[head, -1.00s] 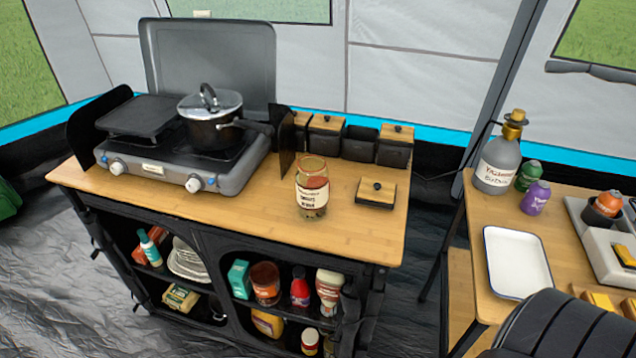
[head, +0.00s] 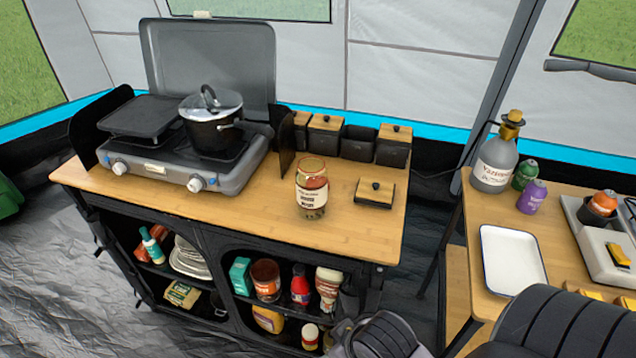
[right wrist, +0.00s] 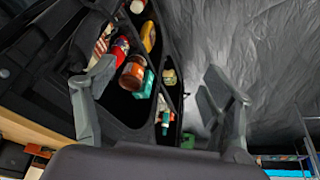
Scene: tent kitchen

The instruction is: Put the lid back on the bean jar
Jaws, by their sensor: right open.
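A glass jar (head: 312,188) with a white label and reddish contents stands left of the loose lid. I cannot read the labels to tell which holds beans. My right gripper (right wrist: 160,75) is open and empty in the right wrist view, in front of the lower shelves. My left gripper is not in view.
The stove (head: 185,155) with a lidded pot (head: 211,120) fills the counter's left side. The counter front (head: 230,212) is clear. A side table at the right holds a bottle (head: 495,160) and a white tray (head: 513,260). Shelves below hold several jars and bottles.

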